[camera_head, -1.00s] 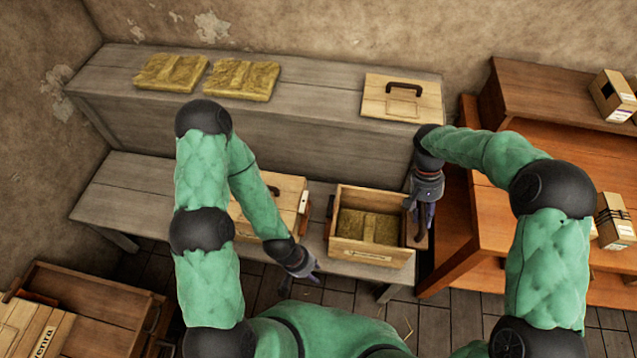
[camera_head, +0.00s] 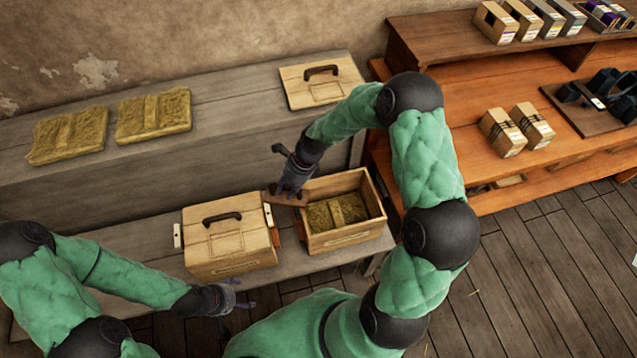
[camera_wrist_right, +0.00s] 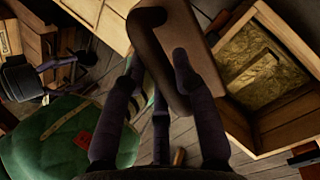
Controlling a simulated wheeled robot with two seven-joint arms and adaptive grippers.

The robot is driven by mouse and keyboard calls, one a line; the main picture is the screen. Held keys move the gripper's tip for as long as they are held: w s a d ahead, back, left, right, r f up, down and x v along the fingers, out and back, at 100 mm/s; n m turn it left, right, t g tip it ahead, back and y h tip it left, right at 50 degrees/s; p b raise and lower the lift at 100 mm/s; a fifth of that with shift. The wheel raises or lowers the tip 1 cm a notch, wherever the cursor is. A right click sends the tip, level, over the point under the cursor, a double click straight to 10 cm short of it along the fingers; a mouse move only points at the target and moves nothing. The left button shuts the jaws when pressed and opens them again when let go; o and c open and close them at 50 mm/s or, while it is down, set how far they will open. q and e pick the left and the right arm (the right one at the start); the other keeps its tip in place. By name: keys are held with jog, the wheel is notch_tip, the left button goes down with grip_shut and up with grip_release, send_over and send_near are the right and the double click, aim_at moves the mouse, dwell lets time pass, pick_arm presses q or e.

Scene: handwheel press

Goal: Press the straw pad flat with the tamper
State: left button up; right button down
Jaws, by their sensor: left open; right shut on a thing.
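The straw pad (camera_head: 345,209) lies inside an open wooden crate (camera_head: 350,238) on the low bench; the wrist view shows it too (camera_wrist_right: 265,70). My right gripper (camera_head: 291,188) is shut on the brown wooden tamper (camera_head: 285,199). It holds the tamper near the crate's left rim, beside the pad rather than over it. In the right wrist view, the fingers (camera_wrist_right: 163,45) sit around the tamper (camera_wrist_right: 195,60), with the crate to the right. My left gripper (camera_head: 232,297) is open and empty in front of the closed crate.
A lidded crate (camera_head: 225,250) stands left of the open one. Two more straw pads (camera_head: 68,134) (camera_head: 153,113) and a spare lid (camera_head: 318,82) lie on the upper bench. An orange shelf (camera_head: 470,110) with boxes stands at the right.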

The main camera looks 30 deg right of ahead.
jog(key=s+d+f+m+t+h, duration=0.2)
jog(key=d+f+m+t+h, duration=0.15)
jog(key=d+m, duration=0.8)
jog(key=shift+m, duration=0.75)
jog(key=f+b, duration=0.5)
jog(key=f, duration=0.1)
jog(key=f+b, duration=0.5)
jog(key=b, duration=0.1)
jog(key=a+f+b, duration=0.1)
jog(key=f+b, duration=0.4)
jog(key=f, duration=0.1)
jog(key=shift+w+f+b, duration=0.15)
jog(key=shift+f+b, duration=0.2)
jog(key=shift+b, duration=0.05)
jog(key=shift+f+b, duration=0.85)
jog(key=shift+b, duration=0.1)
jog(key=shift+s+a+f, duration=0.1)
jog(key=shift+s+f, duration=0.1)
jog(key=shift+f, duration=0.25)
notch_tip(320, 180, up, 21)
jog(key=p, duration=1.8)
jog(key=shift+w+p, duration=0.15)
jog(key=shift+p, duration=0.2)
